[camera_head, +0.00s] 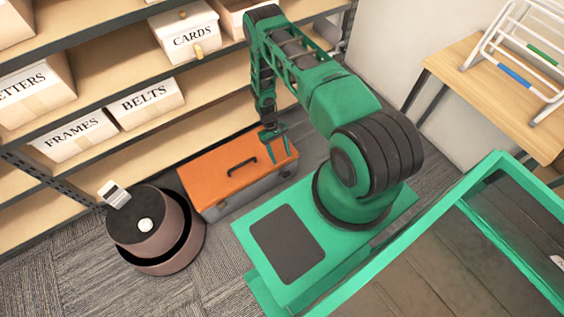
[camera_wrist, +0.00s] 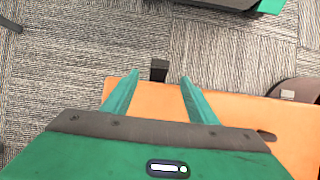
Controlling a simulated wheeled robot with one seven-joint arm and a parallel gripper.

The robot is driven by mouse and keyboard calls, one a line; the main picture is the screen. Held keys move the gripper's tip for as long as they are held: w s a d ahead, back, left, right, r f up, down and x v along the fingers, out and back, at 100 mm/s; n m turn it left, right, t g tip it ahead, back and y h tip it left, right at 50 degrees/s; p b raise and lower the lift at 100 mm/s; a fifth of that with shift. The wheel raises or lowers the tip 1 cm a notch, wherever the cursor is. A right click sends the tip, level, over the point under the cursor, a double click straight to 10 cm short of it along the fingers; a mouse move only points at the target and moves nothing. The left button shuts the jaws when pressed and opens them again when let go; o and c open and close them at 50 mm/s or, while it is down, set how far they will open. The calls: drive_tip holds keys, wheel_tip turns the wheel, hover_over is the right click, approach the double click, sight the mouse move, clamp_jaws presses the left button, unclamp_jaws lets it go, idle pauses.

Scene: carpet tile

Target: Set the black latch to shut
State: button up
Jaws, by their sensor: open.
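The toolbox has an orange lid (camera_head: 225,165) and a grey body (camera_head: 250,194), and stands on the carpet in front of the shelf. A black handle (camera_head: 242,166) is on the lid. The black latch (camera_wrist: 159,70) stands out past the lid's edge in the wrist view; its exact angle is hard to tell. My gripper (camera_head: 273,136) is over the lid's right end. In the wrist view my gripper (camera_wrist: 160,77) is open, with one green finger on each side of the latch and gaps between; I cannot tell their height difference.
A round brown container (camera_head: 155,228) with a dark top stands left of the toolbox. The shelf behind holds boxes, including a CARDS box (camera_head: 190,38) and a BELTS box (camera_head: 146,103). A wooden table (camera_head: 480,90) with a white rack is at upper right. Carpet shows in front of the toolbox.

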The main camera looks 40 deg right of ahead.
drive_tip(key=shift+w+r, duration=0.2)
drive_tip(key=shift+r, duration=0.15)
